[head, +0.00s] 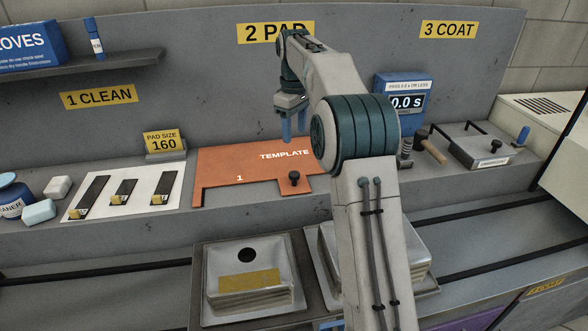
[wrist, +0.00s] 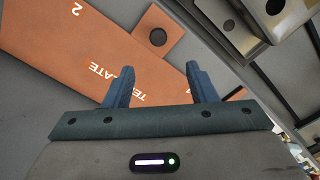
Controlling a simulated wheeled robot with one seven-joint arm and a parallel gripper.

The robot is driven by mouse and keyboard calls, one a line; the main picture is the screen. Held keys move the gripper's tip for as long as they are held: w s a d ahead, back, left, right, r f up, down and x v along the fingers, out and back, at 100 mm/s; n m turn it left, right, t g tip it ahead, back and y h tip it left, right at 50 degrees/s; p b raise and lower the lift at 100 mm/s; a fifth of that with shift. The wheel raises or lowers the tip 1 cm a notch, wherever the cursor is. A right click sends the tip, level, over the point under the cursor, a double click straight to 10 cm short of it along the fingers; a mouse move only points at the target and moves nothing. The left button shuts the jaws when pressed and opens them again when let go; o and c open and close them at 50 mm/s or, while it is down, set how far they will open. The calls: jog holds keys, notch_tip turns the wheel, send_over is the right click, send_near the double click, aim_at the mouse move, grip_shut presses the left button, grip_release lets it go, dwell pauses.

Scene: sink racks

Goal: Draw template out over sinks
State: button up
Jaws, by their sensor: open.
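The orange template (head: 235,165) lies flat on the back ledge, with "TEMPLATE" and a "1" printed on it. A dark knob (head: 294,178) stands near its front right edge. The template's right part is hidden behind my arm. My gripper (head: 292,128) is open and empty, pointing down above the template's rear part. In the wrist view, the template (wrist: 125,55) spreads beneath and beyond my open fingers (wrist: 157,80), and a round dark knob (wrist: 158,37) shows past them.
To the right are a blue display (head: 396,85) and a metal coating tray (head: 470,150). Dark rails run along the lower front.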

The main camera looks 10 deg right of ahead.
aim_at(294, 173)
jog(key=f, duration=1.4)
jog(key=shift+w+p, duration=0.25)
jog(key=shift+p, duration=0.1)
grip_shut()
